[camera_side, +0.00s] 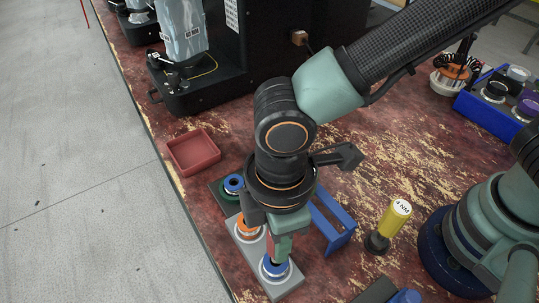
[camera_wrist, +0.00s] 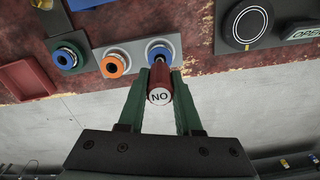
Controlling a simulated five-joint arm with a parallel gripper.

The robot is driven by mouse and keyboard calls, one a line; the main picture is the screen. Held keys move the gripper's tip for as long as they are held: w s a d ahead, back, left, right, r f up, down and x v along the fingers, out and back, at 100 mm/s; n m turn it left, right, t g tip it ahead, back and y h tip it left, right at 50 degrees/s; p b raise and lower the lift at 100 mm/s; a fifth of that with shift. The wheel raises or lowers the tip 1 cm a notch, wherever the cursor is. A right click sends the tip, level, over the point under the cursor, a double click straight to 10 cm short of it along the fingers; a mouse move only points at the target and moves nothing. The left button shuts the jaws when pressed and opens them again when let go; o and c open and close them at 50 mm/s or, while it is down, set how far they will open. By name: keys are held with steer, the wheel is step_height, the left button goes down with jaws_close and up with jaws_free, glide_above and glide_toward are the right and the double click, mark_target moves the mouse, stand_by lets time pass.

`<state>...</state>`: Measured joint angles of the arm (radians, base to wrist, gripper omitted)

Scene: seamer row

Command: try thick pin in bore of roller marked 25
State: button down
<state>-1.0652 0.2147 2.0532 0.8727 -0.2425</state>
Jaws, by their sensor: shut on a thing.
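My gripper (camera_side: 279,249) is shut on the thick pin, a red handle (camera_wrist: 161,82) with a white end cap marked "NO". It holds the pin over the blue-topped roller (camera_side: 274,268) at the near end of the grey plate. The same roller (camera_wrist: 153,46) shows in the wrist view, just beyond the handle. The pin's tip is at this roller's bore, but I cannot tell whether it is inside. An orange-topped roller (camera_wrist: 115,65) stands beside it, and another blue-topped roller (camera_wrist: 65,58) stands further left on a dark green base. No 25 mark is readable.
A red tray (camera_side: 193,152) lies empty near the table edge. A blue stand (camera_side: 332,222) is right of my gripper, with a yellow-handled "4 NM" tool (camera_side: 393,217) beyond it. A blue box with jars (camera_side: 482,112) is at far right.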

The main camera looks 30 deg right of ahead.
steer(key=shift+r, duration=0.95)
steer(key=shift+r, duration=0.1)
